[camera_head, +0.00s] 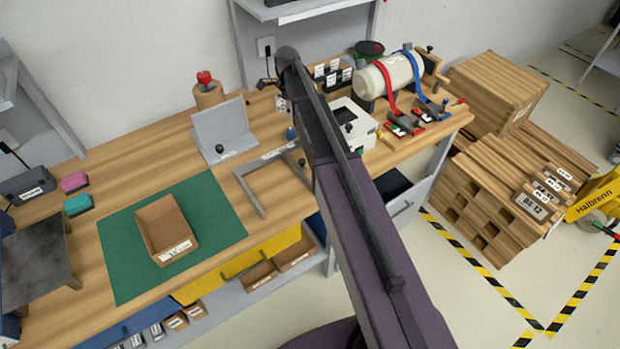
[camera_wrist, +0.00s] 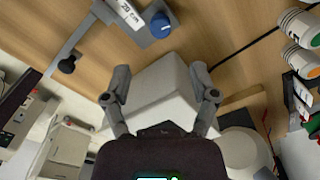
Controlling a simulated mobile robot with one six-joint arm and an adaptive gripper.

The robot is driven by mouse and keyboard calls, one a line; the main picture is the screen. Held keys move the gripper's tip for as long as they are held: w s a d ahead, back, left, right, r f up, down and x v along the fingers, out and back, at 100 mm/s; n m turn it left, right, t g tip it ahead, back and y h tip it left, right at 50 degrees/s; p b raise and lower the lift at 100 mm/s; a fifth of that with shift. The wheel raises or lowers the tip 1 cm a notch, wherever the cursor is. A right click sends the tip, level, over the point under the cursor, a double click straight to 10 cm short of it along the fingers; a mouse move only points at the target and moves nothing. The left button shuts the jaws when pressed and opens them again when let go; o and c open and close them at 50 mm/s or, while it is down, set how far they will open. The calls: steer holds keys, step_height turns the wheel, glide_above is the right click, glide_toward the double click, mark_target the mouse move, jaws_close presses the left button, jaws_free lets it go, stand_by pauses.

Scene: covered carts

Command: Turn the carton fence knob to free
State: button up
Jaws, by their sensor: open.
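A grey angled fence frame (camera_head: 262,190) with a white label strip lies on the wooden bench; part of its bar and label (camera_wrist: 125,12) shows at the top of the wrist view. A blue knob (camera_head: 291,133) stands at its far end, also seen in the wrist view (camera_wrist: 160,23). A black knob (camera_head: 301,161) is on the bar, seen again in the wrist view (camera_wrist: 67,65). No knob marking is readable. My gripper (camera_wrist: 161,88) is open and empty, its fingers apart from both knobs. In the head view my arm hides it.
A white box-like device (camera_head: 354,128) stands right of the fence and lies beyond my fingers in the wrist view (camera_wrist: 165,80). A grey upright plate (camera_head: 222,125) stands left. A tray (camera_head: 165,225) sits on a green mat (camera_head: 120,240). A strapped cylinder (camera_head: 390,75) is far right.

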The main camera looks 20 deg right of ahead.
steer(key=shift+r+p, duration=2.05)
steer(key=shift+r, duration=0.35)
steer(key=s+f+n+b, duration=0.4)
steer(key=s+n, duration=0.2)
steer(key=s, duration=0.2)
steer(key=s+f+n+b, duration=0.4)
steer(key=s+n, duration=0.1)
steer(key=s, duration=0.3)
steer(key=s+f+n+b, duration=0.4)
steer(key=s+n, duration=0.2)
steer(key=s, duration=0.2)
steer(key=shift+s+n, duration=0.2)
steer(key=shift+n, duration=0.1)
steer(key=shift+s+f+n+b, duration=0.25)
steer(key=shift+s+n, duration=0.15)
steer(key=shift+s, duration=0.1)
steer(key=shift+s+f+n+b, duration=0.15)
steer(key=shift+s+f+n, duration=0.05)
steer(key=shift+s+n, duration=0.25)
steer(key=shift+s, duration=0.1)
steer(key=shift+s+n, duration=0.75)
steer(key=shift+s, duration=0.4)
steer(key=shift+s+a+n, duration=0.15)
steer(key=shift+s+n, duration=0.05)
steer(key=shift+n, duration=0.1)
